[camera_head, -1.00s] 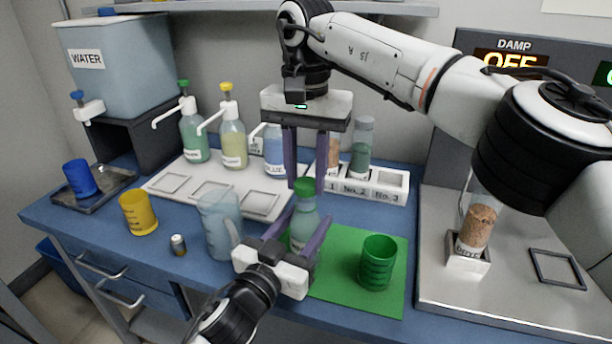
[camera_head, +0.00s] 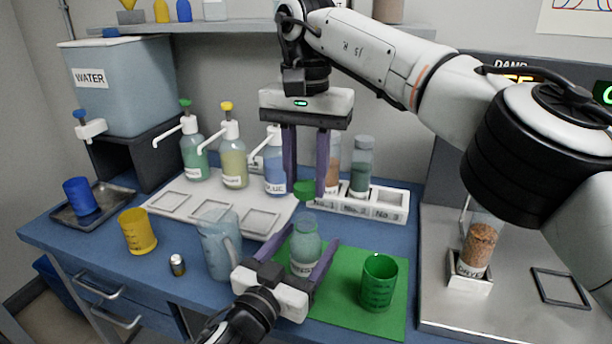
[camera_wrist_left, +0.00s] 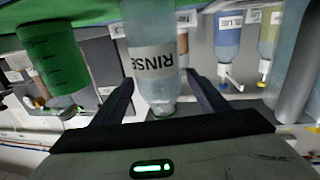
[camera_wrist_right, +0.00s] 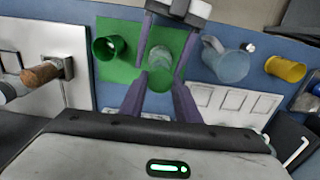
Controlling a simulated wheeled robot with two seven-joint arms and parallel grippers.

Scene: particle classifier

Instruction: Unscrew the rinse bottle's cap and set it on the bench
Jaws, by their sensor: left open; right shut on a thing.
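The rinse bottle (camera_head: 306,246) stands upright on the green mat, its mouth uncovered. Its label reads upside down in the left wrist view (camera_wrist_left: 155,60). The green cap (camera_head: 304,189) is in the air above the bottle, apart from its mouth. My right gripper (camera_head: 305,193) points down and is shut on the cap. My left gripper (camera_head: 312,240) is open, with one finger on each side of the bottle. Its fingers stand clear of the bottle in the left wrist view (camera_wrist_left: 160,92). The bench (camera_head: 190,262) is blue.
A green cup (camera_head: 379,283) stands right of the bottle on the green mat (camera_head: 341,308). A clear jug (camera_head: 218,245) is close on the left. Pump bottles and a vial rack (camera_head: 383,207) stand behind. Bare blue bench shows around the small battery-like cylinder (camera_head: 177,265).

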